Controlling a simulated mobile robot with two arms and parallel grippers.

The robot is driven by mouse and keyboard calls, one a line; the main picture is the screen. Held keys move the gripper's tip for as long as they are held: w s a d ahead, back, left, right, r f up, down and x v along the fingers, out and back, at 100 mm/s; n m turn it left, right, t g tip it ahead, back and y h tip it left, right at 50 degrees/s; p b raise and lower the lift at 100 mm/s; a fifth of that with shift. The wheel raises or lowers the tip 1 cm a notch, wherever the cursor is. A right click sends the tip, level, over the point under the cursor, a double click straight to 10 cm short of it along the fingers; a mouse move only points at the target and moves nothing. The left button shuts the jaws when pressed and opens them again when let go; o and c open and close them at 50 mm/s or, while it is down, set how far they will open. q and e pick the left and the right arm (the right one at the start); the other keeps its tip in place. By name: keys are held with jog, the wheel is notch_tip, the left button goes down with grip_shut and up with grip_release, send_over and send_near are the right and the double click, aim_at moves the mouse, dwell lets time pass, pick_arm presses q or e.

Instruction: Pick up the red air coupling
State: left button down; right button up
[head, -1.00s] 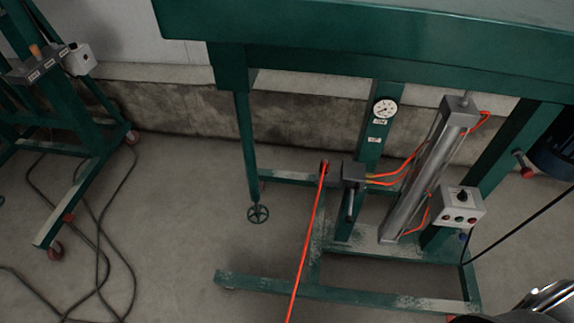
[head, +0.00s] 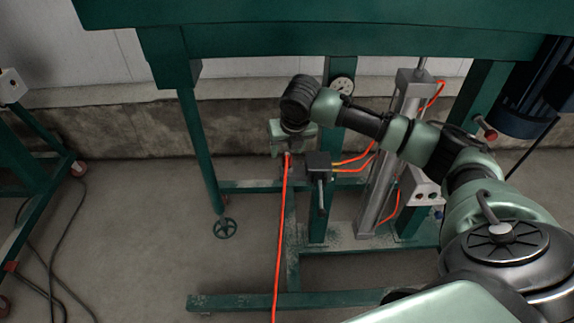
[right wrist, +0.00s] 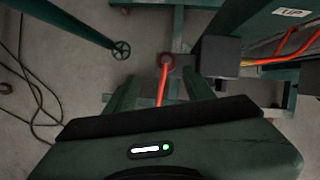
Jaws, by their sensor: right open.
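The red air coupling (head: 287,160) is at the upper end of an orange-red hose (head: 280,235), beside the dark valve block (head: 318,160) on the green machine frame. My right gripper (head: 284,148) is just above and behind the coupling in the head view, jaws open. My left gripper is not in view.
The valve block (right wrist: 219,56) stands close to the right of the coupling. A pressure gauge (head: 343,86), a grey cylinder (head: 378,185) and a control box (head: 421,188) are farther right. A green leg with a handwheel (head: 225,228) stands left.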

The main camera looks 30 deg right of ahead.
aim_at(288, 154)
jog(key=x, duration=0.3)
jog(key=d+x, duration=0.1)
jog(key=x, duration=0.3)
jog(key=shift+w+d+f+p, duration=0.1)
jog(key=shift+w+d+p, duration=0.15)
jog(key=shift+w+p, duration=0.05)
grip_shut()
